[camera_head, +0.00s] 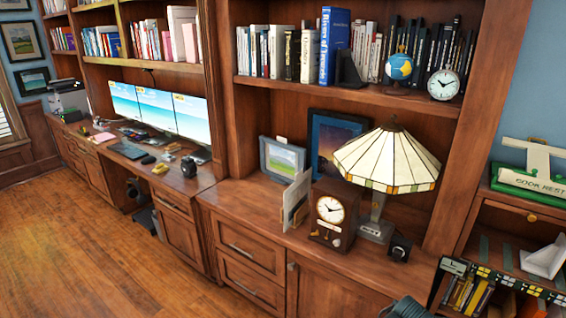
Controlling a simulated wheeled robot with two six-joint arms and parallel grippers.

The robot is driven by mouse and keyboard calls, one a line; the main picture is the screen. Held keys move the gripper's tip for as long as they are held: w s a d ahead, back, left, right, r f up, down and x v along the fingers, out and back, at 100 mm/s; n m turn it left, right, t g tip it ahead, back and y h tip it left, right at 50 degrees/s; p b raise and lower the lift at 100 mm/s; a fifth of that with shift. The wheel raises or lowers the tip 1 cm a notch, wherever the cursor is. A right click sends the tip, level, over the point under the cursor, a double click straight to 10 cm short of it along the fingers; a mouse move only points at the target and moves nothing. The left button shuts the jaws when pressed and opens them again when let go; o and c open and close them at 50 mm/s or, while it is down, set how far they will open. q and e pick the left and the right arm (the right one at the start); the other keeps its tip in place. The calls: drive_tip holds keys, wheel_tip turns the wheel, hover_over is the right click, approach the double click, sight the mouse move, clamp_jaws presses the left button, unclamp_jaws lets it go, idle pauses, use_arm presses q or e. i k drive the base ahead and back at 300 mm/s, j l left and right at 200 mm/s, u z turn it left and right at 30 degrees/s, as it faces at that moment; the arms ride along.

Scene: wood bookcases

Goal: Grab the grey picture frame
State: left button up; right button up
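A grey picture frame (282,159) with a landscape picture stands on the wooden cabinet top, leaning back in the bookcase alcove. Its lower right part is partly hidden behind an upright letter holder (297,201). A larger dark frame (331,142) stands just to its right, partly behind the lamp.
A wooden clock (333,213), a stained-glass lamp (388,162) and a small black object (399,247) crowd the cabinet top to the right. The cabinet top left of the frame is clear. Monitors (160,110) stand on the desk farther left. A bookshelf hangs above.

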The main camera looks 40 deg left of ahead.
sight(282, 162)
drive_tip(key=u, duration=1.25)
drive_tip(key=i+j+z, duration=0.1)
drive_tip(key=z, duration=0.35)
drive_tip(key=i+j+z, duration=0.1)
drive_tip(key=z, duration=0.35)
drive_tip(key=j+z, duration=0.15)
drive_tip(key=z, duration=0.35)
drive_tip(key=i+j+z, duration=0.15)
drive_tip(key=j+z, duration=0.3)
drive_tip(key=j, duration=0.8)
drive_tip(key=j+z, duration=0.4)
drive_tip(key=j, duration=1.4)
drive_tip(key=k+j, duration=0.1)
drive_tip(key=j, duration=1.15)
drive_tip(key=k+z, duration=0.05)
